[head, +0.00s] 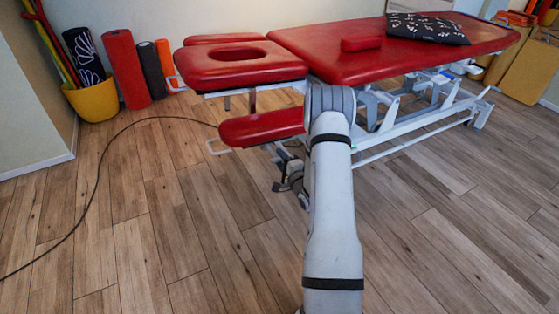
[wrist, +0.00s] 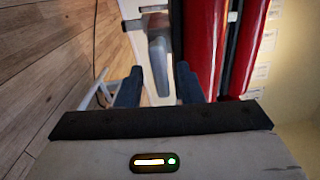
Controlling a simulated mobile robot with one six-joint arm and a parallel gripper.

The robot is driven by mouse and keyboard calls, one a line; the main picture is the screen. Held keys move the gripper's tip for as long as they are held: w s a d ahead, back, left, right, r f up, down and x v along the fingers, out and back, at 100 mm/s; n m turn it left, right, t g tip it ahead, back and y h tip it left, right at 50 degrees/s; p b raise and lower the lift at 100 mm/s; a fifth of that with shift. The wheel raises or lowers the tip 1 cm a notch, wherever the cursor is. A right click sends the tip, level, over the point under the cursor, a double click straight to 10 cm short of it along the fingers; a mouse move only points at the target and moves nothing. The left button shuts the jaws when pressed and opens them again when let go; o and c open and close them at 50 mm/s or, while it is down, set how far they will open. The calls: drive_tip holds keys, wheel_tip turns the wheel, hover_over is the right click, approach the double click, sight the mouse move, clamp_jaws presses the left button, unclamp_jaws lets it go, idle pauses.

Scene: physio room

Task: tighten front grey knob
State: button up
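A grey knob (wrist: 158,66) with a long, narrow body shows at the top middle of the wrist view, in front of a pale frame part. My gripper (wrist: 159,76) has its two dark fingers apart, one on each side of the knob's lower part in the picture. A gap shows on both sides, and I cannot tell how deep the knob lies between the fingers. The red treatment table (head: 345,62) stands at the back in the head view.
A red armrest (head: 262,127) sticks out low beside my arm. A dark cable (head: 98,170) crosses the wooden floor at left. A yellow bucket (head: 95,101) and a red roll (head: 126,68) stand by the wall. The floor in front is clear.

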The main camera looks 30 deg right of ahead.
drive_tip(key=s+p, duration=0.2)
drive_tip(key=s, duration=0.6)
drive_tip(key=shift+d, duration=0.15)
drive_tip(key=shift+w, duration=0.1)
